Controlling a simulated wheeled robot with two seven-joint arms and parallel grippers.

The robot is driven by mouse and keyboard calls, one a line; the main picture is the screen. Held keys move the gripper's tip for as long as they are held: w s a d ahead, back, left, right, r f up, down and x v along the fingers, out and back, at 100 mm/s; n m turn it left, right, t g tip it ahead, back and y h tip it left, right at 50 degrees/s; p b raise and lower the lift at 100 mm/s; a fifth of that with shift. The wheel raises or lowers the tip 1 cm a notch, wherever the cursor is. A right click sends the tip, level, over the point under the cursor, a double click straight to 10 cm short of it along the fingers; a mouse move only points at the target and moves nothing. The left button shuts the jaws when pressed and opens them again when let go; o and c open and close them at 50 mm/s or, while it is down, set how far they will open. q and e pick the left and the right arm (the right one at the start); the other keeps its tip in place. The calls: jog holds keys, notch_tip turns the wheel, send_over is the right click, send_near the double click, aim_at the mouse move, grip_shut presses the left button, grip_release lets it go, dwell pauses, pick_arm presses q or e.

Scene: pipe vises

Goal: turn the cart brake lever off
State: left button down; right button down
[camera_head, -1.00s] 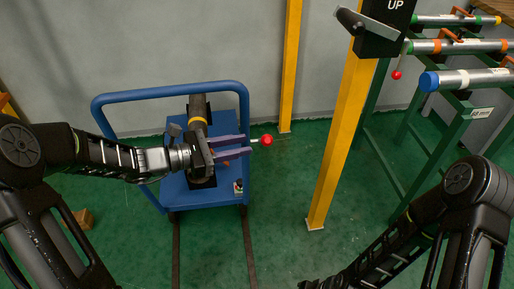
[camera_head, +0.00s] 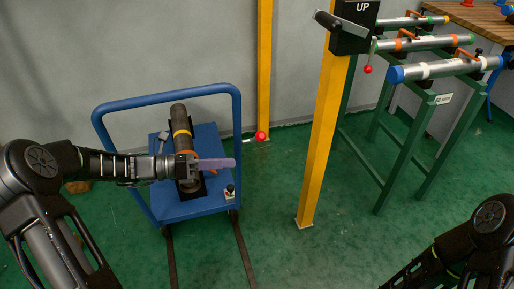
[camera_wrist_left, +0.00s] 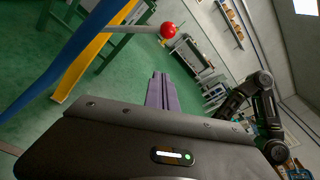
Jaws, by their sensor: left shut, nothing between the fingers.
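The blue cart (camera_head: 236,120) stands at left with its tall handle frame. A thin metal lever with a red ball knob (camera_head: 261,136) sticks out to the right of the frame. The knob and its rod also show in the left wrist view (camera_wrist_left: 168,30), beyond the fingertips, beside the blue bar. My left gripper (camera_head: 234,163) is over the cart, its purple fingers together and empty, pointing right. They also show in the left wrist view (camera_wrist_left: 160,76). The fingertips are apart from the knob, below and left of it in the head view. My right gripper is out of view.
A yellow post (camera_head: 323,140) with an UP box stands right of the cart. A green rack (camera_head: 400,150) holds several pipes. Green floor between post and cart is clear.

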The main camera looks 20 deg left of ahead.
pick_arm(q)
jog(key=shift+d, duration=0.15)
jog(key=b+x, duration=0.2)
jog(key=x, duration=0.7)
jog(key=w+r, duration=0.1)
jog(key=w+a+r, duration=0.1)
jog(key=r, duration=0.1)
jog(key=shift+a+r, duration=0.1)
jog(key=shift+a, duration=0.05)
